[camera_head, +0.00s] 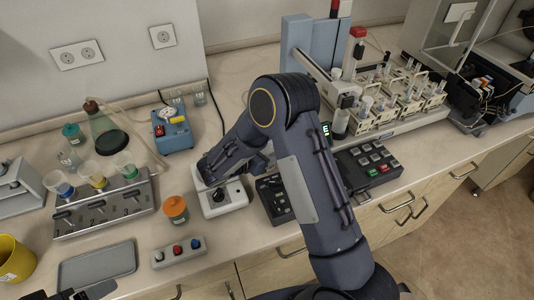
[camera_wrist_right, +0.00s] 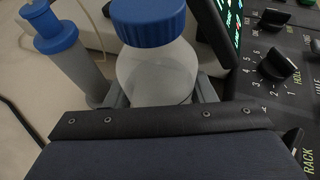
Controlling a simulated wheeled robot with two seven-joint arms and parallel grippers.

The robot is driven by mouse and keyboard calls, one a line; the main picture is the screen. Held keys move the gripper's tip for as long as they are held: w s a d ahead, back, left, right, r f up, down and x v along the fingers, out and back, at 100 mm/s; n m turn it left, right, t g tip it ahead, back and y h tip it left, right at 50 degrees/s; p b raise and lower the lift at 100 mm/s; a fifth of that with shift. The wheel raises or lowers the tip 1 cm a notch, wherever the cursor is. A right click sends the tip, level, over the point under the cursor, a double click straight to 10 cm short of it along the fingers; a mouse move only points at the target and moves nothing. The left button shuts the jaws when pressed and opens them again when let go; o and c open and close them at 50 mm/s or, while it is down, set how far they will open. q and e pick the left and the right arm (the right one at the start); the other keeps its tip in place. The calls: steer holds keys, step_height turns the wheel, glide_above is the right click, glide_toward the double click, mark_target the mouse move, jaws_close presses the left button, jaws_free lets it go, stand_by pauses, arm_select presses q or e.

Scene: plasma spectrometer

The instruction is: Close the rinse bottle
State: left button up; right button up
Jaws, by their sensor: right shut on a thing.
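In the right wrist view a clear round-shouldered bottle (camera_wrist_right: 158,72) with pale contents stands between the grey fingers of my right gripper (camera_wrist_right: 160,95). A ribbed blue cap (camera_wrist_right: 148,20) sits on its neck; I cannot tell how tightly. My right gripper is shut on the bottle's body, below the cap. The bottle is not visible in the head view, where my right arm covers much of the middle of the bench. A dark piece at the bottom left edge of the head view seems to be my left gripper (camera_head: 68,294); its fingers are mostly cut off.
A blue-topped tube (camera_wrist_right: 58,45) stands left of the bottle, and a dark knob panel (camera_wrist_right: 275,75) is close on the right. On the bench are an orange-lidded jar (camera_head: 175,209), a white knob unit (camera_head: 232,203), a grey tray (camera_head: 97,267) and a button strip (camera_head: 180,252).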

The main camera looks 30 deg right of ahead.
steer(key=shift+a+r, duration=0.15)
steer(key=shift+r, duration=0.1)
steer(key=b+v, duration=0.1)
steer(key=v, duration=0.1)
steer(key=b+v, duration=0.1)
steer(key=v, duration=0.1)
steer(key=shift+a+f, duration=0.1)
steer(key=shift+f, duration=0.3)
step_height(320, 180, up, 13)
steer(key=shift+b, duration=0.3)
steer(key=shift+s+r, duration=0.1)
steer(key=shift+r, duration=0.05)
